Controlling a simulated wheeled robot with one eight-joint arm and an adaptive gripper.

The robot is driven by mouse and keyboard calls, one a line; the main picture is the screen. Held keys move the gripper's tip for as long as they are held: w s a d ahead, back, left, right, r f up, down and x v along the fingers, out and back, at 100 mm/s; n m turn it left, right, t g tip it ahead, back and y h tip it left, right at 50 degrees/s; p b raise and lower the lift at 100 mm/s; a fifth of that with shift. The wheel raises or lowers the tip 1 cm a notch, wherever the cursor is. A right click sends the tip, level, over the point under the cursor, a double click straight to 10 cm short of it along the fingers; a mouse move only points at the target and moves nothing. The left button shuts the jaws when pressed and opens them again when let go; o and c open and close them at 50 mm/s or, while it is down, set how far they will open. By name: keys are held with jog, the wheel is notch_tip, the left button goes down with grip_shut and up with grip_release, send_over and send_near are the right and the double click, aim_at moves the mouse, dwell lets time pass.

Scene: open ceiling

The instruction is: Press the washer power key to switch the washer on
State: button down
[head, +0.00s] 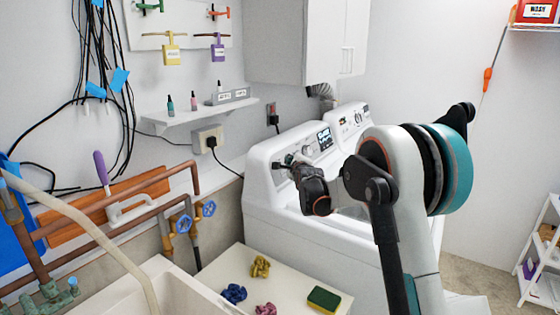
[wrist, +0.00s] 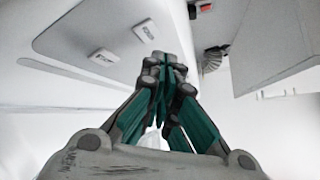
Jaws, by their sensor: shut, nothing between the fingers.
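Two white machines stand side by side: a nearer one (head: 262,185) with a raised control panel and dark display (head: 325,139), and a farther one (head: 347,116) behind it. I cannot tell from labels which is the washer. My gripper (head: 291,163) is at the left part of the nearer panel. In the wrist view my gripper (wrist: 165,62) has its teal fingers shut together, with nothing between them. Two small rectangular keys, one left (wrist: 102,57) and one nearer the fingertips (wrist: 145,30), sit on the pale panel. I cannot tell whether the fingertips touch it, nor read the key labels.
A white wall cabinet (head: 297,40) hangs above the machines. A shelf (head: 200,112) with small bottles and an outlet (head: 208,138) are on the left wall. A table (head: 216,268) with cloths and a sponge (head: 323,299) stands in front. Pipes and a sink lie at left.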

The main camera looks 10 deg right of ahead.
jog(key=s+d, duration=0.1)
jog(key=s+d+r, duration=0.1)
jog(key=s+d, duration=0.1)
jog(key=shift+s+d+r+p, duration=0.15)
jog(key=shift+r+p, duration=0.25)
jog(key=s+a+r+n+g+y, duration=0.1)
jog(key=s+a+r+n+g, duration=0.15)
jog(key=s+n, duration=0.7)
jog(key=s+a+r+n+g, duration=0.2)
jog(key=s+a+r+n, duration=0.15)
jog(key=s, duration=1.35)
jog(key=s+f+n+g, duration=0.2)
jog(key=s+f+n, duration=0.3)
jog(key=s, duration=0.9)
jog(key=s+a+f+n+g, duration=0.1)
jog(key=s+f+n, duration=0.4)
jog(key=s, duration=1)
jog(key=shift+f+g+h, duration=0.15)
jog(key=shift+g+h, duration=0.25)
jog(key=shift+g, duration=0.25)
